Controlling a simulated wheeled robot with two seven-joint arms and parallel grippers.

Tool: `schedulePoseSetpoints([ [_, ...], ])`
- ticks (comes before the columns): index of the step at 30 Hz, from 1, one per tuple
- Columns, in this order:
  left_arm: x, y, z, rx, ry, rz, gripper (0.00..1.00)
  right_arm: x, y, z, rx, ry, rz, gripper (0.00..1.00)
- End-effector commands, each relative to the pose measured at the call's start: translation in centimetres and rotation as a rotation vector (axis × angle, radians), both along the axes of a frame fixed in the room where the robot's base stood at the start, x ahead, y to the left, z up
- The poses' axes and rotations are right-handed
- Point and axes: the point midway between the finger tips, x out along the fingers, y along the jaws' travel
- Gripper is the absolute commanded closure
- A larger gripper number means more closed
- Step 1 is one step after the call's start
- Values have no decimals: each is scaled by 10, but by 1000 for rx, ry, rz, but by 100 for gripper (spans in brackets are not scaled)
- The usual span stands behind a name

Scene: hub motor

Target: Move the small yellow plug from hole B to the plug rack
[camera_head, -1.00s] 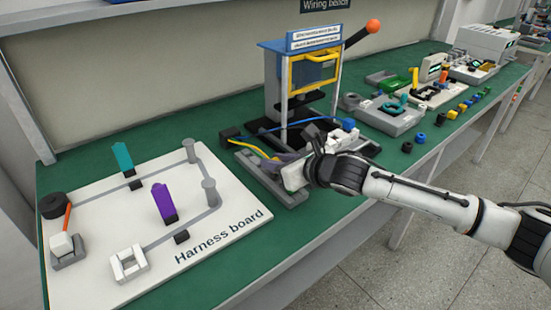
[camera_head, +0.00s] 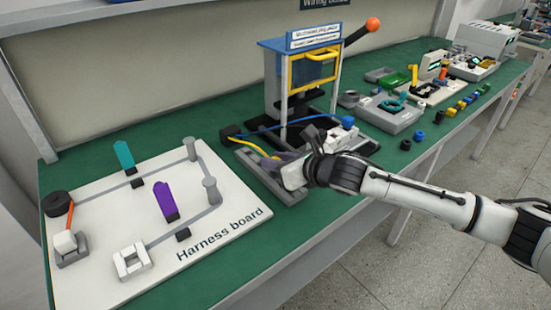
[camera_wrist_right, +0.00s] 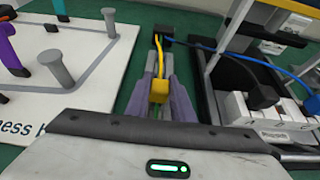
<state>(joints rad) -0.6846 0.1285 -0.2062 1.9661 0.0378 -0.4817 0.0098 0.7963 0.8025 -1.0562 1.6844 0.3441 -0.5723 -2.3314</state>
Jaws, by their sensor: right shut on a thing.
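My right gripper (camera_head: 284,160) reaches in from the right over the grey frame in front of the press. In the right wrist view its two grey-purple fingers (camera_wrist_right: 161,98) are closed on the small yellow plug (camera_wrist_right: 159,91). A yellow cable runs from the plug to a black block (camera_wrist_right: 165,42) beyond it. In the head view the yellow cable (camera_head: 252,148) shows, but the gripper hides the plug. White blocks (camera_wrist_right: 240,107) with black and blue parts stand right of the gripper. I cannot make out hole B or tell which fixture is the plug rack. My left gripper is out of view.
The harness board (camera_head: 110,225) with posts and teal and purple clips lies to the left. Small parts and fixtures fill the right of the green bench.

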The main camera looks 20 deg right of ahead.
Motion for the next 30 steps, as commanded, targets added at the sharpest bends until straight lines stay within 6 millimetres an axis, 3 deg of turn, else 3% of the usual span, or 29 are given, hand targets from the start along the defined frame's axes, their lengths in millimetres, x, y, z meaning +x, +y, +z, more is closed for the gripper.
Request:
schedulePoseSetpoints([
  [30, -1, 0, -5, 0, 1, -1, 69, 0, 0, -16, 0, 0, 0, 100],
])
